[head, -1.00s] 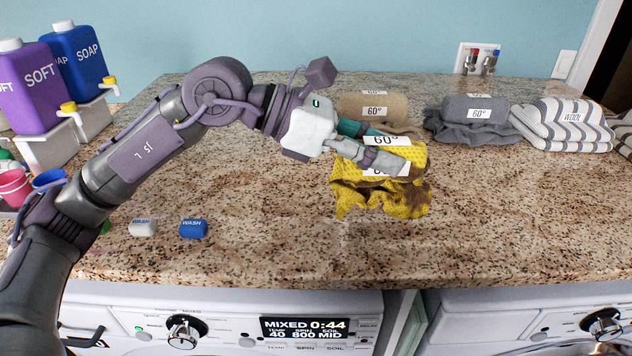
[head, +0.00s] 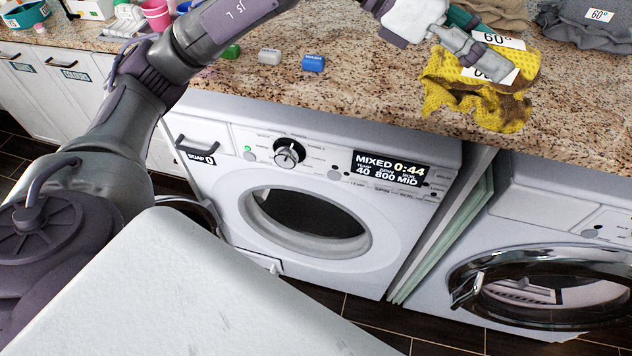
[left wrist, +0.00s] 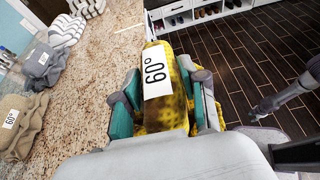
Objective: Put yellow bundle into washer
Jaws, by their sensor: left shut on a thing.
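The yellow bundle (head: 468,100) is a bumpy yellow cloth with brown patches and white 60° labels. My left gripper (head: 482,60) is shut on its upper part, over the front part of the counter. In the left wrist view the bundle (left wrist: 165,118) sits between the two teal-padded fingers (left wrist: 160,105). I cannot tell whether its lower folds touch the counter. The washer (head: 235,200) below the counter shows MIXED 0:44. Its round opening (head: 312,218) is uncovered and dark inside, and the door (head: 190,208) is swung out to the left, partly hidden by my arm.
A second machine (head: 520,215) stands at right with its glass door (head: 535,290) across its front. Grey (head: 598,20) and brown (left wrist: 22,122) bundles lie on the granite counter (head: 380,90). White (head: 270,57) and blue (head: 313,63) wash blocks lie near its front edge.

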